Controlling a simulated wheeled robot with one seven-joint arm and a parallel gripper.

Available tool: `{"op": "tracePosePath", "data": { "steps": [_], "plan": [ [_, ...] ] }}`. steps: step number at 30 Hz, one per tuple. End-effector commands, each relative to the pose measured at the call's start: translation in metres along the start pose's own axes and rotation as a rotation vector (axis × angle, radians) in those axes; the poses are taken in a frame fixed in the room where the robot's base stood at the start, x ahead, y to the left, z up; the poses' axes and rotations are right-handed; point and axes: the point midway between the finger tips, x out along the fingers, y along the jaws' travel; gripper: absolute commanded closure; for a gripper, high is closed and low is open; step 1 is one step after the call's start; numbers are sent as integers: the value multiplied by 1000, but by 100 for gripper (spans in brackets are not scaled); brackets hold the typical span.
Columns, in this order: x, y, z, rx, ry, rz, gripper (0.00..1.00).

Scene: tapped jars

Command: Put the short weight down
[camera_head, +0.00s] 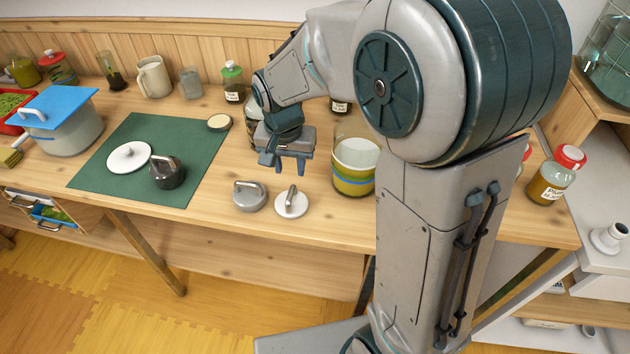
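A grey weight with a handle (249,196) stands on the bare wood of the table, near its front edge. A black weight with a handle (167,173) stands on the green mat (125,187). I cannot tell for sure which of them is the short weight. My gripper (286,163) points down above the table, behind and a little to the right of the grey weight. Its two blue fingers are apart, and I see nothing between them. It touches neither weight.
A white disc with a grey handle (291,203) lies right of the grey weight. A white lid (129,156) and the black weight share the mat. A banded jar (355,168) stands right of my gripper. A pot with a blue board (68,130) stands left. The mat's front part is clear.

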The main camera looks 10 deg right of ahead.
Motion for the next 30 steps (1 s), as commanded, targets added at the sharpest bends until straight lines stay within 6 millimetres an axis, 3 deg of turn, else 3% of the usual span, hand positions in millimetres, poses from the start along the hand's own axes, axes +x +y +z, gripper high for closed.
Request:
{"op": "tracePosePath", "data": {
  "steps": [5,9,15,21,30],
  "plan": [
    [-33,47,21,-76,29,-29,65],
    [-55,87,48,-164,59,-49,65],
    [-68,128,88,-276,101,-62,65],
    [-70,145,110,-338,122,-63,65],
    [-70,147,112,-349,123,-63,65]
  ]
}}
